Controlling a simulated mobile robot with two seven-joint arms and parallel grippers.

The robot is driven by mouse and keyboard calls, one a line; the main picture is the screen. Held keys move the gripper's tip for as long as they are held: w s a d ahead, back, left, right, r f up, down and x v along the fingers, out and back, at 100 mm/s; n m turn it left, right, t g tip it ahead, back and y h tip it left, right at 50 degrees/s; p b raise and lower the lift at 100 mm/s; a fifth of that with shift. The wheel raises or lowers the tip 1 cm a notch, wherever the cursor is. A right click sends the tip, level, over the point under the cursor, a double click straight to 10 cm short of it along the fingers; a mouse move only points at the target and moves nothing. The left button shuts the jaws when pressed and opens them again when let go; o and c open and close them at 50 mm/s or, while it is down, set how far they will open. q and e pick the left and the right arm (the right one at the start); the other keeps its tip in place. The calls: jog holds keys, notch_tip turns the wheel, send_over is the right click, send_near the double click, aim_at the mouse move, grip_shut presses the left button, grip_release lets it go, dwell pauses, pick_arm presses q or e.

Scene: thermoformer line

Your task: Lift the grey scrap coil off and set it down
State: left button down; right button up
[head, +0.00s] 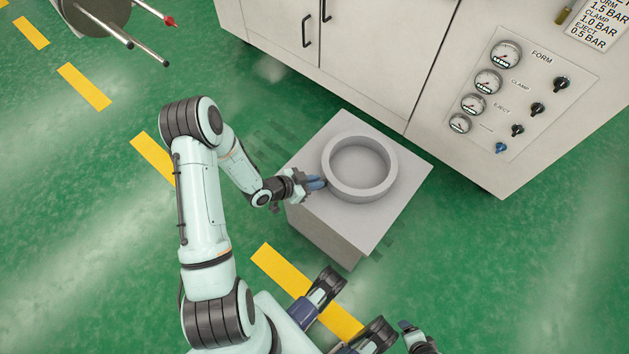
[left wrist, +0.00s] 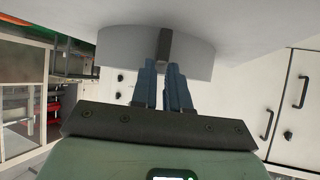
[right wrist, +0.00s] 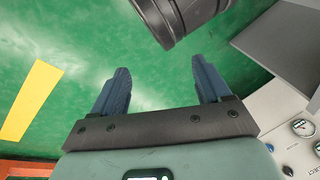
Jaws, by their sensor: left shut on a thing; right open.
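The grey scrap coil (head: 385,183) is a thick ring lying flat on top of a grey block (head: 350,223). In the left wrist view the coil (left wrist: 118,50) shows from the side against the block's pale top, with a dark tab on its outer wall. My left gripper (head: 316,183) reaches in from the left and is shut on the coil at this near-left side. Its blue fingers (left wrist: 162,68) close at the tab; the exact contact is partly hidden. My right gripper (right wrist: 163,85) is open and empty, low and away from the block.
A pale machine cabinet (head: 370,55) with door handles, gauges and knobs (head: 510,95) stands behind and right of the block. A grey drum with metal rods (head: 95,15) is at the top left. Green floor with yellow dashes (head: 84,87) is clear on the left.

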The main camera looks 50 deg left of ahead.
pick_arm(q)
jog(key=shift+s+f, duration=0.1)
jog(key=shift+f, duration=0.05)
jog(key=c, duration=1)
grip_release()
jog(key=shift+c, duration=0.2)
jog(key=p+v, duration=0.4)
jog(key=v, duration=0.9)
pick_arm(e)
jog(key=s+a+r+g+y, duration=0.1)
jog(key=s+a+r+g, duration=0.1)
jog(key=s, duration=0.4)
notch_tip(320, 180, up, 3)
jog(key=shift+a+f, duration=0.2)
jog(key=shift+a, duration=0.35)
pick_arm(q)
jog(key=shift+s+a, duration=0.1)
